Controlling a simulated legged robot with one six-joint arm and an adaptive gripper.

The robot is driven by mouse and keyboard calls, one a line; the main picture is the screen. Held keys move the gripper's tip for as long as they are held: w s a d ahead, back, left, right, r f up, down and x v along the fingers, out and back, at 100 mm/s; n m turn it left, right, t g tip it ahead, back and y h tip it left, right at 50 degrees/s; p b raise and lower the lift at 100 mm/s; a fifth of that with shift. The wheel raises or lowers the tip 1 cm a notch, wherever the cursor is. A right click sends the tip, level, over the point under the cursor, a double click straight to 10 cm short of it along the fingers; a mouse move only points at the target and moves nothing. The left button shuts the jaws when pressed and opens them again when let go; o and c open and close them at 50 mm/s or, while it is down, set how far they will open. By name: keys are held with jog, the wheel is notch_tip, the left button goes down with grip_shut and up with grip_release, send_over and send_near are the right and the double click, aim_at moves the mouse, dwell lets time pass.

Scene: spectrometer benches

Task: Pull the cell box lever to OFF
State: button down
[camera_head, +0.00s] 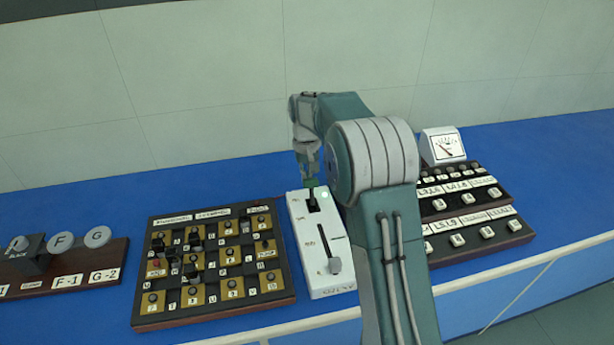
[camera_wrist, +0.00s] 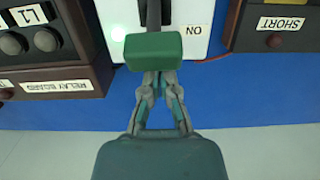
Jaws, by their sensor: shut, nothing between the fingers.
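The cell box (camera_head: 329,288) is a white, narrow box on the blue bench. Its lever has a green block handle (camera_head: 310,183) on a dark stem, at the box's far end. In the wrist view the green handle (camera_wrist: 154,49) fills the upper middle, in front of the white box (camera_wrist: 188,52) and close to an upside-down ON label (camera_wrist: 195,29). My gripper (camera_head: 309,176) is shut and empty. In the wrist view its fingertips (camera_wrist: 160,76) are right at the handle's near edge; I cannot tell whether they touch it.
A second slot with a pale knob (camera_head: 334,265) is on the box's near half. A dark plug board (camera_head: 158,313) stands close on the left. Stepped switch panels (camera_head: 459,236) and a meter (camera_head: 443,147) stand right, partly behind my arm. A wall rises behind the bench.

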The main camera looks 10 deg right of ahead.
aim_at(309, 180)
jog(key=shift+s+r+t, duration=0.25)
jog(key=shift+s+t, duration=0.1)
jog(key=shift+t, duration=0.25)
jog(key=shift+s+r+t, duration=0.4)
jog(key=shift+s+t, duration=0.3)
jog(key=shift+t, duration=0.3)
jog(key=s+t, duration=0.2)
jog(key=shift+r+t, duration=0.3)
jog(key=shift+t, duration=0.1)
jog(key=shift+s+f, duration=0.1)
jog(key=shift+s, duration=1.1)
jog(key=shift+s, duration=0.1)
jog(key=shift+w+r, duration=0.2)
jog(key=shift+w, duration=0.15)
jog(key=w, duration=0.1)
jog(key=w+r, duration=0.1)
jog(key=w, duration=0.1)
jog(key=shift+w+r, duration=0.1)
jog(key=shift+r, duration=0.1)
jog(key=s+r, duration=0.7)
